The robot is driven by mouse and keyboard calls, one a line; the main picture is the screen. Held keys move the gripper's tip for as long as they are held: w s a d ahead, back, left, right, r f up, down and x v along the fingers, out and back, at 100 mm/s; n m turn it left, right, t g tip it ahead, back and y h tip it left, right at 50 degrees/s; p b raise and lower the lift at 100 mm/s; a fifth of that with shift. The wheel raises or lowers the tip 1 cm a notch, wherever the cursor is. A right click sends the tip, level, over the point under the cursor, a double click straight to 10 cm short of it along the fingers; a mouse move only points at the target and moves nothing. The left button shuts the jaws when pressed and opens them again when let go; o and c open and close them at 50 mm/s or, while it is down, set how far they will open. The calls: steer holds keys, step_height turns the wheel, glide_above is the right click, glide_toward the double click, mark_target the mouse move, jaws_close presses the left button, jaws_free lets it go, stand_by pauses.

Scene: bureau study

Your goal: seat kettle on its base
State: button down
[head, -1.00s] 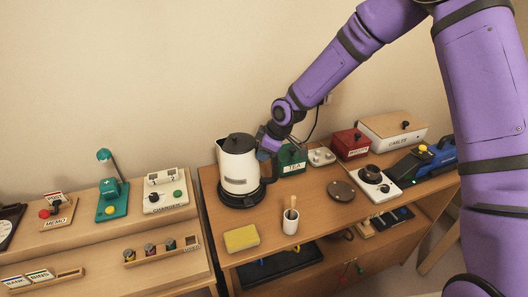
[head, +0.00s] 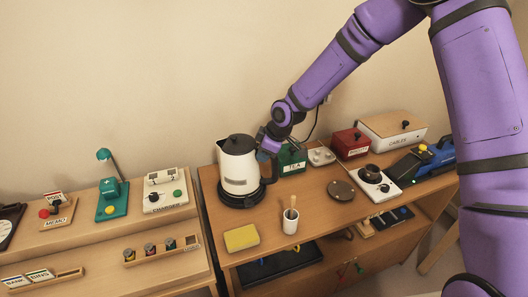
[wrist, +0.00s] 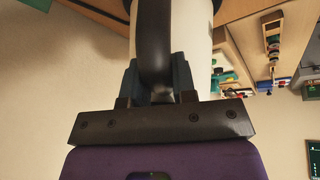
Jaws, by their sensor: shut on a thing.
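The white kettle (head: 238,168) with a black lid and black handle stands upright at the left end of the wooden sideboard. Its black round base (head: 240,199) shows directly under it, and no gap is visible between them from the head view. My gripper (head: 266,152) is at the kettle's right side, on the handle. In the wrist view the gripper's fingers (wrist: 156,80) are shut on both sides of the black handle (wrist: 152,35). The white kettle body (wrist: 192,40) shows behind the handle. The underside of the kettle is hidden.
A green TEA box (head: 292,160) stands close to the right of my gripper. A cup with a wooden stick (head: 290,222) and a yellow sponge (head: 241,238) are in front. A dark round disc (head: 341,190) lies further right.

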steer(key=shift+f, duration=0.15)
steer(key=c, duration=1.2)
jaws_free()
steer(key=shift+c, duration=0.2)
steer(key=shift+o, duration=0.2)
steer(key=shift+f, duration=0.1)
steer(key=v, duration=1.1)
steer(key=shift+s, duration=0.1)
steer(key=shift+d, duration=0.1)
